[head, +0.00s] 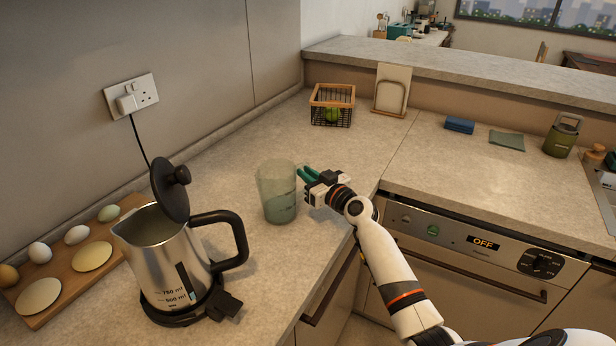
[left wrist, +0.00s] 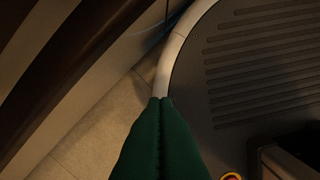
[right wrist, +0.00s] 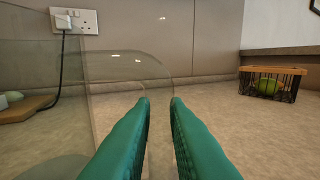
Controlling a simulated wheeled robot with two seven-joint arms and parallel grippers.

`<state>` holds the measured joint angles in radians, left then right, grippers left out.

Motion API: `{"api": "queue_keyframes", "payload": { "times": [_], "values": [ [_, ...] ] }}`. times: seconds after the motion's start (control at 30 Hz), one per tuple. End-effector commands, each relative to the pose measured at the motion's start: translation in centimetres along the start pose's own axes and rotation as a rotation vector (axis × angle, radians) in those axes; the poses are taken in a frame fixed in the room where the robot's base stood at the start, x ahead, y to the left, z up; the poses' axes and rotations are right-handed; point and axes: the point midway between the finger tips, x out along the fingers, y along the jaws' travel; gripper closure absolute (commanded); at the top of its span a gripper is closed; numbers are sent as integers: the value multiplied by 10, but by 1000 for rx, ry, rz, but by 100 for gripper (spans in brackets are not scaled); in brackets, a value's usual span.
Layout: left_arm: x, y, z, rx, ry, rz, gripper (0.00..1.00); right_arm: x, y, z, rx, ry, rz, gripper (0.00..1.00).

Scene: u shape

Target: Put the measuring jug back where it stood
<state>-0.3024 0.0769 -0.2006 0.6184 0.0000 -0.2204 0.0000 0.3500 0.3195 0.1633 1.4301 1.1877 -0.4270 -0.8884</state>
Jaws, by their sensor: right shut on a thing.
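The clear measuring jug (head: 277,193) is upright at the counter's inner corner, right of the kettle, with what looks like pale liquid low in it. It also fills the left of the right wrist view (right wrist: 75,110). My right gripper (head: 305,174) reaches it from the right, its green fingers (right wrist: 160,103) shut on the jug's clear handle. I cannot tell whether the jug's base touches the counter. My left gripper (left wrist: 161,100) shows only in the left wrist view, low by my base, with its fingers together and empty.
A steel kettle (head: 165,255) with its lid up stands at front left, beside a wooden egg board (head: 50,300). A wire basket (head: 332,106) with green fruit and a rack (head: 391,92) stand at the back. The counter (head: 235,160) behind the jug is clear.

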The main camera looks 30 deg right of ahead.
Motion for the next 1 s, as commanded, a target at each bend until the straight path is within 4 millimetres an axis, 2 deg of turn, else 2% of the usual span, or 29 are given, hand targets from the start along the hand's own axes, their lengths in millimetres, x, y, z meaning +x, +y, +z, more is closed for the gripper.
{"api": "queue_keyframes", "payload": {
  "times": [0.33,0.37,0.47,0.83,1.0],
  "values": [
    [4,2,1,1,-3,2,100,0,0,-1,3,-6,-1,100],
    [3,2,2,1,-3,3,100,0,0,-2,1,0,0,81],
    [2,3,2,1,-4,3,100,0,0,-1,1,0,0,65],
    [-3,3,3,1,-5,4,100,0,0,3,1,0,0,64],
    [2,3,3,1,-5,4,100,-26,0,-2,-3,3,0,64]
  ]
}}
